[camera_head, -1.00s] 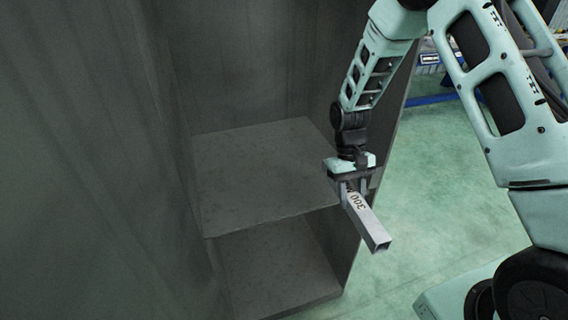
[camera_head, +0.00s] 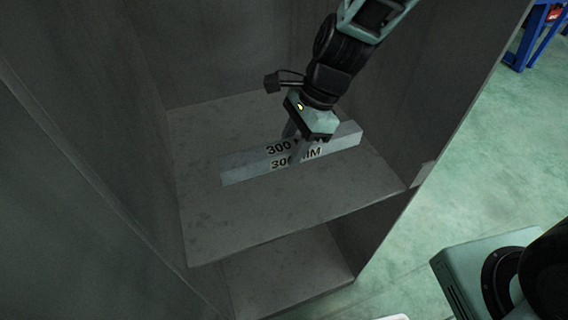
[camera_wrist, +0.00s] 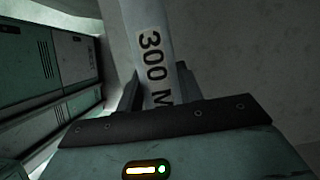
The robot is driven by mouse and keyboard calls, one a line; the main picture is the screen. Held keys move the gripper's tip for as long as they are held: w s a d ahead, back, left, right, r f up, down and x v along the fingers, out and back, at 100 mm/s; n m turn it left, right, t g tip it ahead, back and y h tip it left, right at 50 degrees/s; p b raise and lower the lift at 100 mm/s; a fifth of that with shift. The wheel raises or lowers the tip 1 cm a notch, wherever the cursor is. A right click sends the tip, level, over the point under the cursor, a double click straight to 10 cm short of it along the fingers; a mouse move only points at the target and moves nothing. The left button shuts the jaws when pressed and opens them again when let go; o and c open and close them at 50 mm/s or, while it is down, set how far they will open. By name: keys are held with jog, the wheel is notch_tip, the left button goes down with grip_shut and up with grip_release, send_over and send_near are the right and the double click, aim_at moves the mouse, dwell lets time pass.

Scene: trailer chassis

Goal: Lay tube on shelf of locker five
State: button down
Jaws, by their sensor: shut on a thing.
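The tube (camera_head: 240,169) is a square grey metal bar marked "300 MM". In the head view it lies lengthwise across the locker, over the upper shelf (camera_head: 230,220). My gripper (camera_head: 296,150) is shut on the tube near its middle, from above. The tube looks level and at or close above the shelf surface; I cannot tell whether it touches. In the wrist view the tube (camera_wrist: 150,45) runs up between the fingers, and its lower part is hidden behind my gripper (camera_wrist: 158,90).
The locker's right side wall (camera_head: 450,90) and left wall (camera_head: 80,130) stand close around the shelf. A lower compartment (camera_head: 290,275) is below it. The front of the upper shelf is bare. Green floor (camera_head: 490,150) lies to the right. The locker number is not visible.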

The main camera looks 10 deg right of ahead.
aim_at(285, 188)
notch_tip(285, 188, down, 10)
jog(key=shift+a+r+b, duration=0.1)
jog(key=shift+r+b, duration=0.05)
jog(key=shift+b, duration=0.85)
jog(key=c, duration=0.9)
grip_release()
jog(key=p+v, duration=0.2)
jog(key=v, duration=1)
jog(key=shift+s, duration=0.1)
jog(key=s+r+n+h, duration=0.1)
jog(key=s+r+n, duration=0.1)
jog(key=s+n, duration=0.4)
jog(key=s+r+n+h, duration=0.1)
jog(key=s+r+n, duration=0.2)
jog(key=s+n, duration=0.3)
jog(key=s+d+r+n+t+h, duration=0.1)
jog(key=s+r+n, duration=0.1)
jog(key=s+n, duration=0.4)
jog(key=shift+s+r+n+h, duration=0.1)
jog(key=shift+s+n+h, duration=0.1)
jog(key=shift+n, duration=1.15)
jog(key=shift+s+r+n+h, duration=0.1)
jog(key=shift+s+n+h, duration=0.1)
jog(key=shift+n, duration=1.15)
